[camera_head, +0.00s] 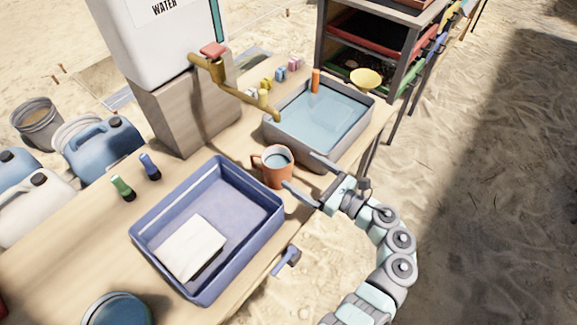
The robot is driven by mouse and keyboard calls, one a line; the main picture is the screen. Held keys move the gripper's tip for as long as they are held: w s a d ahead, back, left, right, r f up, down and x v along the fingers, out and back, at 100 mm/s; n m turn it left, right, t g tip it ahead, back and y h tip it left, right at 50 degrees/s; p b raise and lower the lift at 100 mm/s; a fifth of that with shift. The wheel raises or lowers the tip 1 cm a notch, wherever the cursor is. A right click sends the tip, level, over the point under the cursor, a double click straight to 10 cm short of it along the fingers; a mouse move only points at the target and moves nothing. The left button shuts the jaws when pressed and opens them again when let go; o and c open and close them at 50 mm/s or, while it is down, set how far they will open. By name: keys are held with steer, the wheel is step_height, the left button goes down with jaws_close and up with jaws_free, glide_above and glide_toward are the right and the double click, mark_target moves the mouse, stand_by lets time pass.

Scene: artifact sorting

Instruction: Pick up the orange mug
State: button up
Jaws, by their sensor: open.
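The orange mug (271,174) stands upright on the wooden table, between the blue tray and the grey basin. Its handle points left, and it holds something bluish like water. My gripper (298,174) comes in from the right with its two fingers spread apart. One finger reaches in front of the mug's lower right side and the other lies to its upper right, beside the basin. Nothing is held between the fingers. I cannot tell whether a finger touches the mug.
The blue tray (142,233) holds a white block (192,246). The grey basin (297,148) holds water and an orange upright object (315,80). A brass tap (235,93) from the white water tank (150,45) overhangs the basin. Green (122,188) and blue (150,166) bottles stand left.

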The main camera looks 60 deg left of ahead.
mark_target(287, 167)
steer(key=shift+w+a+f+b, duration=0.15)
steer(key=shift+w+f+b, duration=0.25)
steer(key=shift+f+b, duration=0.3)
steer(key=shift+s+f, duration=0.3)
steer(key=x, duration=0.6)
steer(key=shift+s+b, duration=0.3)
steer(key=shift+b, duration=0.1)
steer(key=b+x, duration=0.1)
steer(key=x, duration=0.3)
steer(key=shift+s+a, duration=0.1)
steer(key=shift+a, duration=0.25)
steer(key=shift+d, duration=0.1)
steer(key=shift+c, duration=0.6)
steer(key=c, duration=2)
